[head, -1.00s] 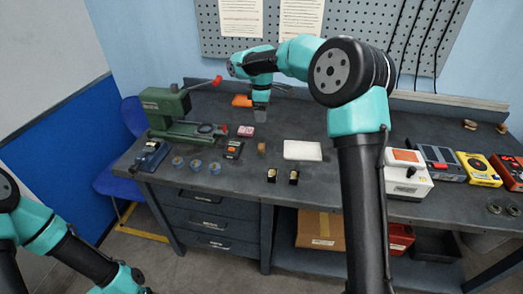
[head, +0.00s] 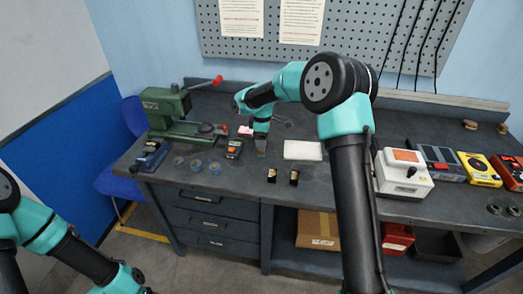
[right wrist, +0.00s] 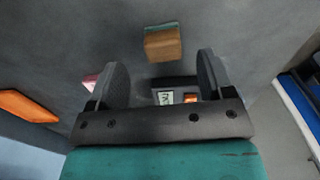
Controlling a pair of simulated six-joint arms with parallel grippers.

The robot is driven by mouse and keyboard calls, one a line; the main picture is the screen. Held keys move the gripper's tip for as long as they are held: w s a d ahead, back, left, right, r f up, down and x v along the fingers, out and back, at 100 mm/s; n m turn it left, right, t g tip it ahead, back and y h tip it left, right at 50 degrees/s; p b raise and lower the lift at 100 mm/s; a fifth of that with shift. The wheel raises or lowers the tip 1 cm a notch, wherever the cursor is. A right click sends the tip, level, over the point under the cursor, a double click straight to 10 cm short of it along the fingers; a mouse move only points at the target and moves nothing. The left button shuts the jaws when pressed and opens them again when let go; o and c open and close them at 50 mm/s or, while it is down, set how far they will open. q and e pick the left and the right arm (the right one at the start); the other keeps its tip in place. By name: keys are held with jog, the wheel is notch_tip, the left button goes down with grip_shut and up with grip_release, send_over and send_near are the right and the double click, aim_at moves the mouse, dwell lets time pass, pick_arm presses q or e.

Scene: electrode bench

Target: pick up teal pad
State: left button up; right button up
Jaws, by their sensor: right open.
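A thin teal layer (right wrist: 162,27) shows along the far edge of a small tan block (right wrist: 163,45) in the right wrist view, and I take it for the teal pad. The block lies ahead of my right gripper (right wrist: 160,66), whose two dark fingers are apart with nothing between them. In the head view my right gripper (head: 261,148) points down over the bench and hides the pad and block. My left arm shows at the lower left of the head view, but its gripper is out of frame.
A white slab (head: 303,150) lies just right of the gripper. An orange-topped meter (head: 234,149) and a pink box (head: 245,130) are on its left. A green vise-like machine (head: 170,112) stands farther left. Two small dark items (head: 283,175) sit near the front edge.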

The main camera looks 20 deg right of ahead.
jog(key=shift+s+d+f, duration=0.1)
jog(key=shift+s+f, duration=0.05)
jog(key=shift+f, duration=1.15)
jog(key=shift+s+d+f, duration=0.1)
jog(key=shift+f, duration=1.2)
jog(key=c, duration=1)
